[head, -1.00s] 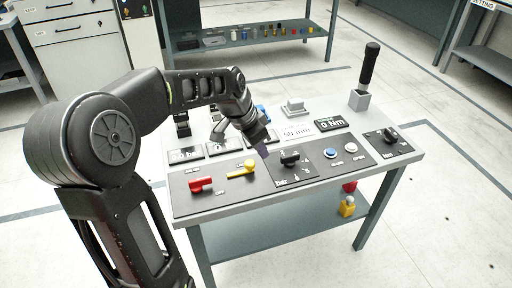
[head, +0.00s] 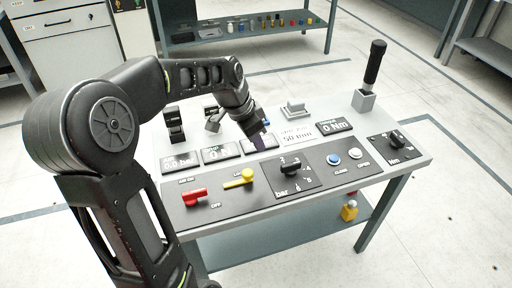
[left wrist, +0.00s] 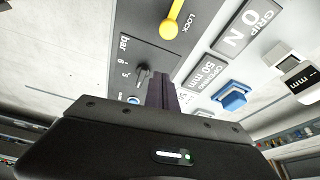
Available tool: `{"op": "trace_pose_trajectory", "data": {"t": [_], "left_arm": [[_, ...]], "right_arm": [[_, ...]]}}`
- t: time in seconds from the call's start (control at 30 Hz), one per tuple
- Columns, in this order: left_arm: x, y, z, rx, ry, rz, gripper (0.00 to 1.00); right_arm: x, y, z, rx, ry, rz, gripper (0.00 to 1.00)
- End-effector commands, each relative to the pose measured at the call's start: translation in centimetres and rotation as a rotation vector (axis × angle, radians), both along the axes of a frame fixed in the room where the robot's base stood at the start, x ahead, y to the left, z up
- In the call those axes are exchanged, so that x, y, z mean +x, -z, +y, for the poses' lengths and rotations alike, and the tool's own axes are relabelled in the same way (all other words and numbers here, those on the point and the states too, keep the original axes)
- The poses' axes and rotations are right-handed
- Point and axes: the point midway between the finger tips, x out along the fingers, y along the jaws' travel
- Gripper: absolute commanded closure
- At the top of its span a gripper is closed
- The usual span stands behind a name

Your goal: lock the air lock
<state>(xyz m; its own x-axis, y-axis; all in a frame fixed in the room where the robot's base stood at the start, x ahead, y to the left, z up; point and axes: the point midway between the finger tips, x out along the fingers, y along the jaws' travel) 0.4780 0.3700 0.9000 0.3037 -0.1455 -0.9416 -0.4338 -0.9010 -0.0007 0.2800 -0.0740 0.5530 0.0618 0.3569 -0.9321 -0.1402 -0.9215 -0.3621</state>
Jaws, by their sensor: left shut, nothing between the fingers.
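The yellow lever (head: 238,180), beside a label that reads LOCK in the left wrist view, lies on the dark front panel between the red lever and the bar dial. Its yellow end (left wrist: 171,25) shows at the top of the left wrist view. The red lever (head: 195,197) sits to its left, between ON and OFF labels. My left gripper (head: 263,144) is shut and empty, above the panel behind the yellow lever and apart from it. Its closed fingers (left wrist: 162,92) show in the left wrist view. My right gripper is not in view.
The black bar dial (head: 290,166) is right of the yellow lever. Farther right are a blue button (head: 333,159), a white button (head: 355,153) and a Nm dial (head: 397,139). A black upright handle (head: 374,66) stands at the back right. Display plates lie behind the levers.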

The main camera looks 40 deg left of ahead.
Motion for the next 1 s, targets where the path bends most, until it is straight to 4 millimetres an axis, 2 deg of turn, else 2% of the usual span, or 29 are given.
{"op": "trace_pose_trajectory", "data": {"t": [0.47, 0.7, 1.0], "left_arm": [[2.6, 8.4, -1.4, -0.003, 0.002, 0.005, 1.00], [-0.3, 8.4, 0.2, 0.000, -0.003, 0.000, 1.00], [-0.9, 8.6, 0.5, -0.001, -0.001, -0.001, 1.00]], "right_arm": [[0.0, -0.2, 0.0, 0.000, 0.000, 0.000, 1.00], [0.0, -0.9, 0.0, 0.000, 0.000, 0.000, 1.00], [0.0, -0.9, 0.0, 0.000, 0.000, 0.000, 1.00]]}}
